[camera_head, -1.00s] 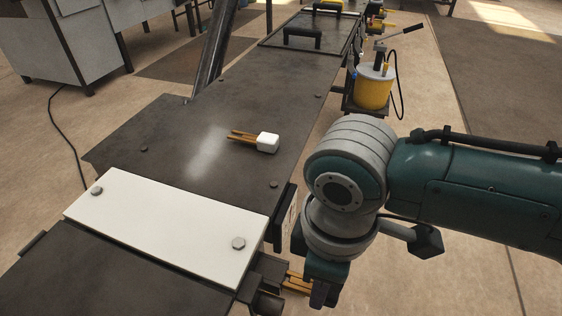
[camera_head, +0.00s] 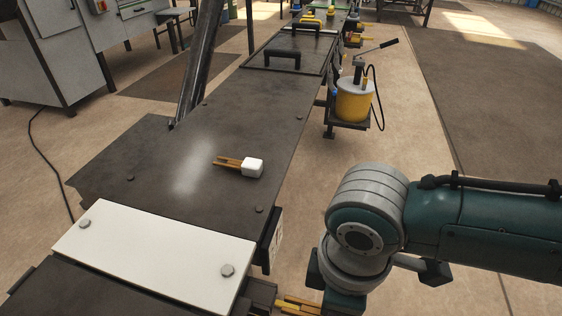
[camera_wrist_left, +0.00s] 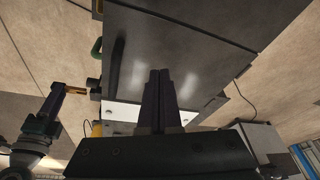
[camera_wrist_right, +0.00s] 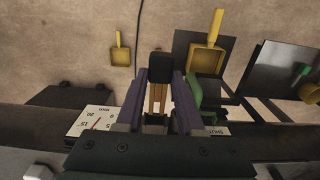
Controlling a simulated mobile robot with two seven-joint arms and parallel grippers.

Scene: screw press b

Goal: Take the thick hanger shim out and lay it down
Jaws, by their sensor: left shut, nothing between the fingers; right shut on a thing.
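My right gripper (camera_wrist_right: 160,78) is shut on the dark handle (camera_wrist_right: 160,66) of a forked brass shim. Its two prongs (camera_wrist_right: 157,98) show between my fingers in the right wrist view. In the head view the prongs (camera_head: 300,304) point left towards the dark fittings at the bench's right side; whether they still touch there I cannot tell. A second brass fork with a white block handle (camera_head: 252,168) lies on the dark bench top. Which shim is thick I cannot tell. My left gripper (camera_wrist_left: 160,82) is shut and empty above the bench, outside the head view.
A white bolted plate (camera_head: 150,258) crosses the near end of the dark bench top (camera_head: 165,160). Bare bench top surrounds the white-handled fork. A yellow pump (camera_head: 354,101) stands on a bracket at the bench's right.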

